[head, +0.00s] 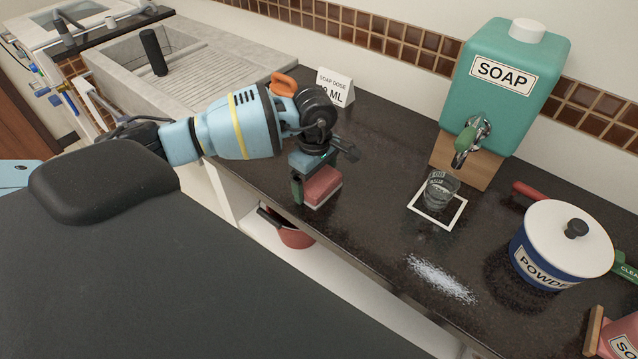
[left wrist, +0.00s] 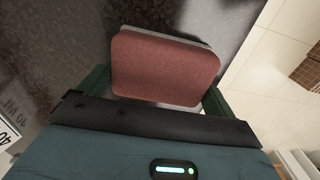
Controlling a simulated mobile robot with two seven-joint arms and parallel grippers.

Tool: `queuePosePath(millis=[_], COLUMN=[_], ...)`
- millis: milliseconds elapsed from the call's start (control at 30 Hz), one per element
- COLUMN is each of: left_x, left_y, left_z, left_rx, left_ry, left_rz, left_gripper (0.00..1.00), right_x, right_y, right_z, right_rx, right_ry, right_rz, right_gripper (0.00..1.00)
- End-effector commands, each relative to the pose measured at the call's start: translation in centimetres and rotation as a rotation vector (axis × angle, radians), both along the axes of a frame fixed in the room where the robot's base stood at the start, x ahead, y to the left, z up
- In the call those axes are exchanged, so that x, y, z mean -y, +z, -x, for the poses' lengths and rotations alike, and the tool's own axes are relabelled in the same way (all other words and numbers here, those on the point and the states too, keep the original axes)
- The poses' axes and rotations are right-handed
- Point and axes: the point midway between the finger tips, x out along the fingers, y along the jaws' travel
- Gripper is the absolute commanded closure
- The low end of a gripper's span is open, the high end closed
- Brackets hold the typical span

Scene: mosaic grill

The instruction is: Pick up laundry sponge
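The laundry sponge is a reddish-pink block (head: 322,186) with a thin pale layer along its lower edge. It is near the front edge of the dark counter; whether it rests on it or is just above is unclear. My left gripper (head: 318,190) points down over it. In the left wrist view the sponge (left wrist: 165,68) lies between the two dark green fingers (left wrist: 158,95), one close at each side. I cannot tell whether both fingers press on it. My right gripper is in neither view.
A green soap dispenser (head: 505,85), a glass (head: 440,190) on a white-framed square, spilled powder (head: 441,279) and a powder pot (head: 562,245) stand to the right. A soap dose sign (head: 335,86) is behind the gripper. A red pan (head: 293,236) sits on the lower shelf.

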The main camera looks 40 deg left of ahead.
Motion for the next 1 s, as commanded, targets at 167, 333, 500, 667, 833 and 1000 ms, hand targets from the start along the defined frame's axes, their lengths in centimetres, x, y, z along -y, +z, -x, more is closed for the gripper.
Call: queuePosePath(millis=[167, 333, 500, 667, 833, 1000], left_x=[0.0, 0.0, 0.0, 0.0, 0.3, 0.9], left_y=[0.0, 0.2, 1.2, 3.4, 3.8, 4.0], left_z=[0.0, 0.0, -0.1, -0.1, 2.9, 6.7], left_rx=[0.000, 0.001, 0.002, 0.003, -0.001, -0.002], left_ry=[0.000, 0.000, 0.000, -0.001, -0.004, -0.004], left_rz=[0.000, 0.000, 0.000, 0.000, -0.001, -0.001], left_gripper=[0.31, 0.31, 0.31, 0.31, 0.31, 0.31], right_x=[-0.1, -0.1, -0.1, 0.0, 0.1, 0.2], right_y=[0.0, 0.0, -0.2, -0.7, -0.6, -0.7], right_z=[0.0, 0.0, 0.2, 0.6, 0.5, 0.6], right_rx=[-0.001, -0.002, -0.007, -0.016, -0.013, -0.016], right_ry=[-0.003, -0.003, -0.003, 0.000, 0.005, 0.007], right_rz=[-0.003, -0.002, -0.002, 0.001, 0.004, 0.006], right_gripper=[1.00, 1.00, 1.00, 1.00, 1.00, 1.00])
